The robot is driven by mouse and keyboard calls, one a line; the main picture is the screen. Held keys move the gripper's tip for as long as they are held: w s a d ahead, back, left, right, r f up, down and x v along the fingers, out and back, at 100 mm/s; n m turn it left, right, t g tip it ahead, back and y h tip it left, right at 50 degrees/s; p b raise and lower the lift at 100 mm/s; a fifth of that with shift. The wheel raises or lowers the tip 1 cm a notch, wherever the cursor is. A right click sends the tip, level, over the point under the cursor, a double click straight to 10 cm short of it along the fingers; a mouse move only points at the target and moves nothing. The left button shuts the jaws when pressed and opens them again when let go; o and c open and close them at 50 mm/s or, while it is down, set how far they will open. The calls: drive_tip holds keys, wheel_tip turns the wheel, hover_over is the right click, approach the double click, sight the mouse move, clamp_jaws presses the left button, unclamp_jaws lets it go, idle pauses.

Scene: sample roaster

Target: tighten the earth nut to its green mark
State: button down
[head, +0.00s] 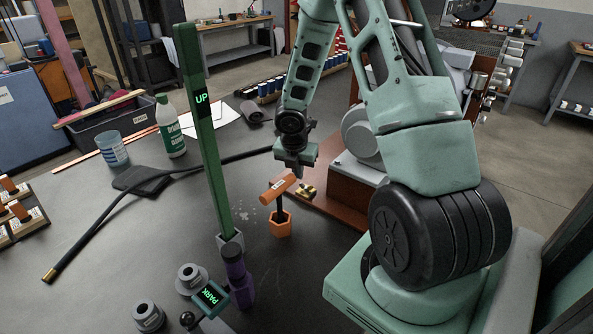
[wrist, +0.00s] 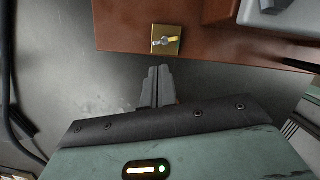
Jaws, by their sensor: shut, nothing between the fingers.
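The earth nut looks to be the small winged brass piece on a square brass plate (wrist: 159,49) at the edge of a red-brown wooden base (wrist: 125,25). One wing shows yellow and the other pale grey. It also shows in the head view as a small brass piece (head: 307,191). No green mark can be made out. My gripper (wrist: 158,68) is shut and empty, its fingertips just short of the plate in the wrist view. In the head view my gripper (head: 299,176) hangs above and beside the brass piece, apart from it.
An orange T-handled tool (head: 278,189) stands in an orange hex holder (head: 280,228) close to my gripper. A green post marked UP (head: 201,150) rises to the left. A black hose (head: 90,231) lies across the table. A grey machine stands on the wooden base.

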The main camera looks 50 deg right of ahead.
sight(306, 187)
drive_tip(key=b+x, duration=0.1)
drive_tip(key=x, duration=0.4)
drive_tip(key=shift+w+d+f+b, duration=0.1)
drive_tip(key=shift+d+f+b, duration=0.05)
drive_tip(key=shift+f+b, duration=0.2)
